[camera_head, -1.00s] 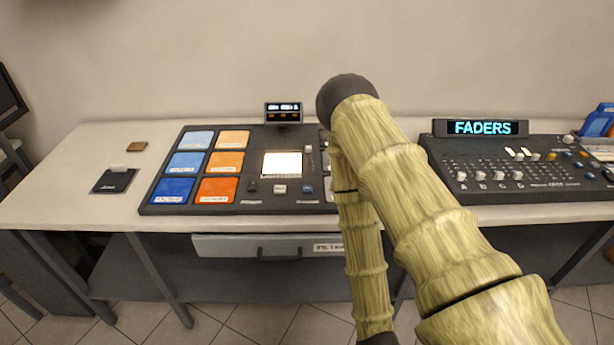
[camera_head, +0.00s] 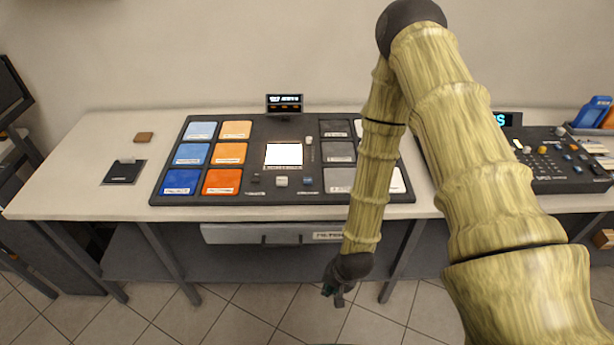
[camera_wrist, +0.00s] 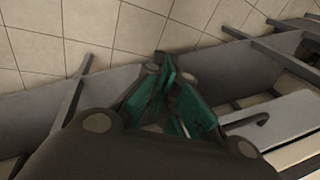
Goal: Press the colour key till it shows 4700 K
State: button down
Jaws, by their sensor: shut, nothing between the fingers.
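The dark control panel (camera_head: 257,190) lies on the table, with blue and orange pads at its left and grey and white pads at its right, partly behind my arm. A lit white square (camera_head: 284,154) is in its middle, with several small keys below, among them a white key (camera_head: 281,181) and a blue key (camera_head: 307,182). I cannot read which is the colour key. A small display (camera_head: 285,103) stands at the panel's back; its text is too small to read. My gripper (camera_head: 338,296) is shut and empty, low in front of the table; its green fingers (camera_wrist: 175,100) show in the wrist view.
A drawer (camera_head: 255,234) with a handle is under the table edge, left of my gripper. A fader console (camera_head: 560,165) is at the right, partly behind my arm. A black pad (camera_head: 124,172) and brown block (camera_head: 144,137) lie at the left. Tiled floor is below.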

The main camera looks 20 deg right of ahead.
jog(key=w+r+m+t+y+p, duration=0.1)
jog(key=w+r+m, duration=0.2)
jog(key=w+r, duration=0.35)
jog(key=w+r+m+t+p, duration=0.2)
jog(key=w+r+m, duration=0.15)
jog(key=w, duration=0.55)
notch_tip(320, 180, up, 16)
jog(key=m+t+y, duration=0.1)
jog(key=m+t, duration=0.2)
jog(key=m, duration=0.4)
send_over(305, 182)
jog(key=shift+w+d, duration=0.1)
jog(key=shift+d, duration=0.05)
jog(key=shift+f, duration=0.1)
jog(key=shift+f+b, duration=2.55)
jog(key=shift+f, duration=1.8)
jog(key=shift+f, duration=0.1)
jog(key=shift+f+b, duration=0.3)
jog(key=shift+b, duration=0.05)
